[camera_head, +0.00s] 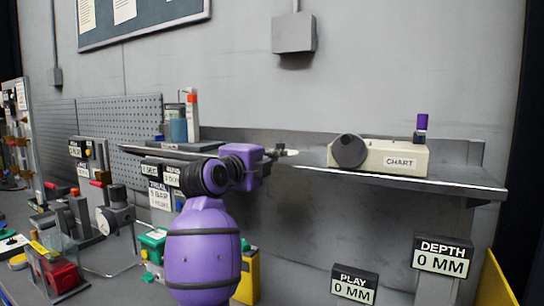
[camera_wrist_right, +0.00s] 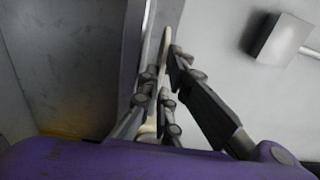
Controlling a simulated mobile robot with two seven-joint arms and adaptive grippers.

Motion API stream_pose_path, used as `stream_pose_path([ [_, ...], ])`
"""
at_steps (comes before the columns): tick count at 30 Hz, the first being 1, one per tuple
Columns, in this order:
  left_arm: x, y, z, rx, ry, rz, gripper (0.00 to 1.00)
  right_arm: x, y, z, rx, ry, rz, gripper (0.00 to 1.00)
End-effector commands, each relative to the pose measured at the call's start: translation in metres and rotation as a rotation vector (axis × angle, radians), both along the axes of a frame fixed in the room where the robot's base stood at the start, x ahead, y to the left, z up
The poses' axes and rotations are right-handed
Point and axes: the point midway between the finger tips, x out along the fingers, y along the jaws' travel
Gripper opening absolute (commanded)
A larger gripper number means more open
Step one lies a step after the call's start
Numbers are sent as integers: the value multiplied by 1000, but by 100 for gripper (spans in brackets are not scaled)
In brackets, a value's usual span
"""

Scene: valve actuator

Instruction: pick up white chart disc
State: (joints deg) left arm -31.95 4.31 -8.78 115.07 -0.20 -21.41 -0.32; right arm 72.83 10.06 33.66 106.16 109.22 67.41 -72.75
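The white chart disc (camera_head: 288,153) shows as a thin pale sliver, nearly edge-on, just right of my right gripper (camera_head: 272,154) in the head view. In the right wrist view a cream strip, which looks like the disc (camera_wrist_right: 164,45), runs between the dark fingers of the gripper (camera_wrist_right: 163,75). The fingers converge closely on it from both sides. The gripper is level with the wall shelf, and its purple body hides part of the shelf. Whether the disc touches the shelf is not clear. My left gripper is in neither view.
A cream chart recorder (camera_head: 385,157) with a dark round knob and a purple-capped post stands on the grey shelf (camera_head: 455,184), right of the gripper. A wall box (camera_head: 293,33) is above. Bottles (camera_head: 180,122) stand behind left. A cluttered bench lies at lower left.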

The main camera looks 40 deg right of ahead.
Motion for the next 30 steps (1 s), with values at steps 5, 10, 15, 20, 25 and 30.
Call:
stream_pose_path([
  [5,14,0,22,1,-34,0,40,-9,25,18,-1,-12,4,0],
  [10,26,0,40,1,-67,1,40,-16,48,25,1,-10,3,0],
  [15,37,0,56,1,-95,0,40,-22,71,34,0,-9,3,0],
  [20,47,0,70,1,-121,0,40,-28,93,42,1,-10,3,0],
  [25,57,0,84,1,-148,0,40,-35,115,50,0,-9,3,0],
  [30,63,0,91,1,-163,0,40,-39,129,53,0,-7,1,0],
])
